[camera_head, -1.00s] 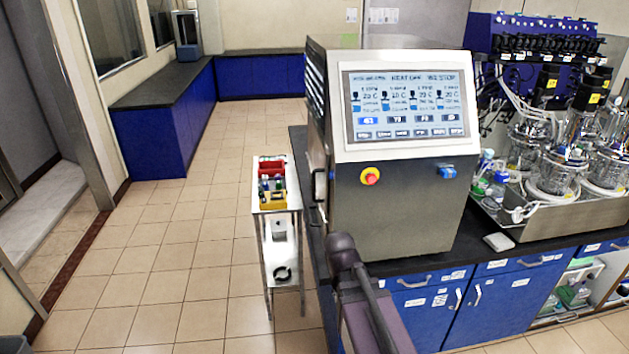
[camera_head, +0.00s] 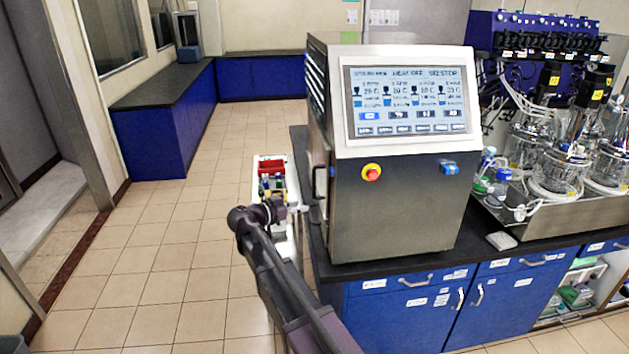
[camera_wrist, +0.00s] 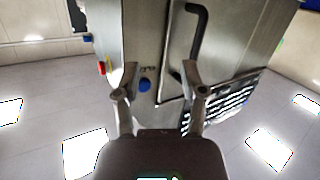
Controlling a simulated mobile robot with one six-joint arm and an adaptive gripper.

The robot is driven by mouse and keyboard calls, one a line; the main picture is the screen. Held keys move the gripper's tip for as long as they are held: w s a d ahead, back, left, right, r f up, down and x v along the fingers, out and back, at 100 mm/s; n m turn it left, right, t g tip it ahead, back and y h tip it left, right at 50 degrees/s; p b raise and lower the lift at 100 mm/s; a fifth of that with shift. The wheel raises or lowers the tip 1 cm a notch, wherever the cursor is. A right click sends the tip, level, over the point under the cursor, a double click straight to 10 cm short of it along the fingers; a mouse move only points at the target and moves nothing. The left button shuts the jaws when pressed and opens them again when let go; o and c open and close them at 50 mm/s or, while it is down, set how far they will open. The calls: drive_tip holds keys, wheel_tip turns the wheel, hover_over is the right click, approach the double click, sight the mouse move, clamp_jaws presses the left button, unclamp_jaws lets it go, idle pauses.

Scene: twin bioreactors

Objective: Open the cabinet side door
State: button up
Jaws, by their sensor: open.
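The cabinet is a steel unit with a touch screen (camera_head: 405,102) on its sloped front. Its side door faces left, and a dark handle (camera_head: 319,183) shows there at a steep angle. In the wrist view the black bar handle (camera_wrist: 197,35) stands out from the steel side panel, which looks closed. My gripper (camera_wrist: 160,70) is open and empty. The handle lies beyond the fingers, above and near the right finger, not clearly between them. In the head view my gripper (camera_head: 277,207) is left of the cabinet's side, its fingers hard to make out.
The cabinet sits on a black counter (camera_head: 380,275) with blue doors. Glass bioreactors (camera_head: 560,165) stand to the right. Tiled floor at left is clear.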

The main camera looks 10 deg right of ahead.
drive_tip(key=w+a+r+m+t+h, duration=0.1)
drive_tip(key=w+a+r+t, duration=0.1)
drive_tip(key=a, duration=0.3)
drive_tip(key=shift+w+r, duration=0.35)
drive_tip(key=shift+r, duration=0.35)
hover_over(314, 194)
drive_tip(key=shift+w, duration=0.3)
clamp_jaws()
